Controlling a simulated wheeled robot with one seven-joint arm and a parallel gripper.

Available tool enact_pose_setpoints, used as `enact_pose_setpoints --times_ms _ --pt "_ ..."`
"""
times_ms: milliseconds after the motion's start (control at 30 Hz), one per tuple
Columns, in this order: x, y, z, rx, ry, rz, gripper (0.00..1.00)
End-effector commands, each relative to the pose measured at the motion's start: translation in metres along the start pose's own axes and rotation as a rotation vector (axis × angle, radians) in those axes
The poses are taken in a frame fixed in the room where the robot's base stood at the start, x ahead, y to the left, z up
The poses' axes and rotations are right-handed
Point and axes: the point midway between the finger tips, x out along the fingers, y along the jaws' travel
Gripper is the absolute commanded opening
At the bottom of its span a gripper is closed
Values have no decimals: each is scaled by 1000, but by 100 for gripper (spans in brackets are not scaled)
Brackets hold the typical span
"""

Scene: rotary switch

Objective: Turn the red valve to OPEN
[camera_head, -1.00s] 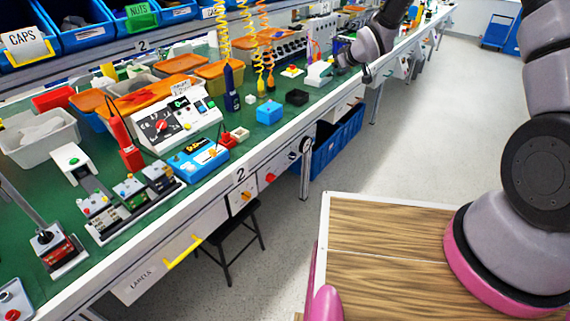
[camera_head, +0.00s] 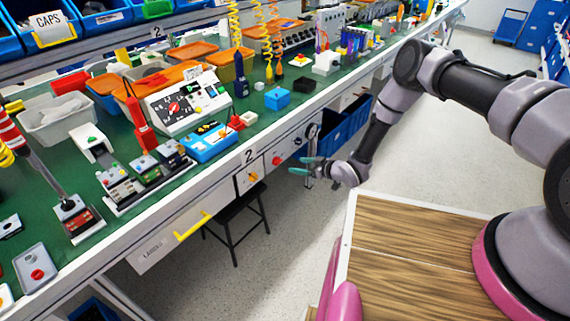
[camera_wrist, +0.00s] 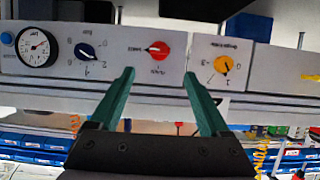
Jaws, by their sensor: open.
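The red valve (camera_head: 276,160) is a round red knob on the white front panel of the bench. The wrist view shows it upside down, as a red knob (camera_wrist: 158,50) with a pale pointer mark toward the picture's left; its small lettering is too blurred to read. My gripper (camera_head: 298,166) is open and empty, in front of the panel and right of the valve in the head view. In the wrist view its two green fingers (camera_wrist: 159,74) point toward the panel, with the valve between and beyond the tips, apart from them.
A yellow knob (camera_head: 253,177), a blue knob (camera_head: 298,141) and a round gauge (camera_head: 312,131) share the panel. A black stool (camera_head: 235,215) stands below, and blue bins (camera_head: 345,125) are under the bench. The wooden top (camera_head: 405,250) is at right.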

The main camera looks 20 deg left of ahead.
Motion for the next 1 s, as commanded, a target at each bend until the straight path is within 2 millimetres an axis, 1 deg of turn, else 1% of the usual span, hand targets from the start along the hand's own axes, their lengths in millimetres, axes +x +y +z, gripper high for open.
enact_pose_setpoints --times_ms 300,400,500,700,933,967,1000 --pt "60 0 0 -3 0 -1 80" --pt "76 0 0 -2 0 0 80" --pt "87 0 0 -2 0 1 80" --pt "96 1 0 -1 -1 1 80" --pt "97 1 -1 0 -1 2 80" --pt "97 1 -1 0 -1 2 76" --pt "97 1 -1 0 -1 2 61"
